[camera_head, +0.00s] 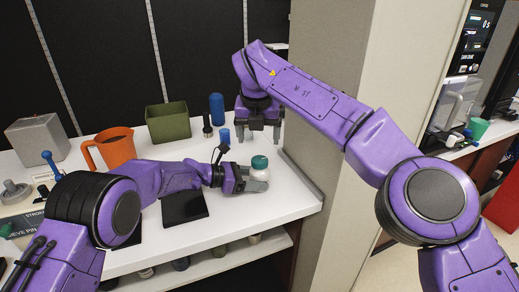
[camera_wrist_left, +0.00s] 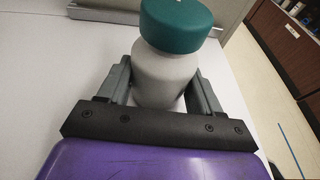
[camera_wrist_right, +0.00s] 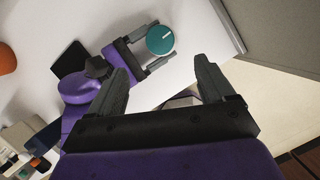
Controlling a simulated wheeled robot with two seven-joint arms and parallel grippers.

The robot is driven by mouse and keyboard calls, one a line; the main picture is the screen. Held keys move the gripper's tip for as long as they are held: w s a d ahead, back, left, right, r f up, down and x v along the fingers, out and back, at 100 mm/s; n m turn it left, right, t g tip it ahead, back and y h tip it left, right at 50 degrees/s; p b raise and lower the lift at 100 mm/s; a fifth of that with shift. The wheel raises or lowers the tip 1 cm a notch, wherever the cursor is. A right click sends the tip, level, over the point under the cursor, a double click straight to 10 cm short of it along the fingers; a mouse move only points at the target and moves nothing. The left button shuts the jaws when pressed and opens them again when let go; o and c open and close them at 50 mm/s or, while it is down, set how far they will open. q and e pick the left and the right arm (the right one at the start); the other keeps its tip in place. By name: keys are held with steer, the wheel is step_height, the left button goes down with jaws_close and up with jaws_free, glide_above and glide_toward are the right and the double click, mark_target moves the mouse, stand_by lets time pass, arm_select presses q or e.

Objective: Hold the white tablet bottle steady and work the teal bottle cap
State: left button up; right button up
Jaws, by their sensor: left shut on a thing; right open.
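The white tablet bottle (camera_wrist_left: 163,78) stands upright on the white counter, and the teal bottle cap (camera_wrist_left: 177,22) sits on its top. In the head view the bottle (camera_head: 258,173) and the cap (camera_head: 259,162) are near the counter's right end. My left gripper (camera_head: 258,184) is shut on the bottle, one finger on each side of its body. My right gripper (camera_head: 259,137) is open and empty, above and behind the bottle. In the right wrist view the cap (camera_wrist_right: 160,40) is seen from above, beyond the open fingers, with a pale line on its top.
An orange mug (camera_head: 111,148), a green bin (camera_head: 167,122), a blue bottle (camera_head: 217,109) and a small blue cup (camera_head: 225,136) stand toward the back. A black pad (camera_head: 184,206) lies left of the bottle. A grey raised edge (camera_head: 300,176) and a pillar bound the right.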

arm_select(q)
steer(key=o, duration=1.5)
steer(key=shift+c, duration=0.2)
arm_select(e)
steer(key=shift+v, duration=1.15)
arm_select(q)
steer(key=shift+a, duration=0.1)
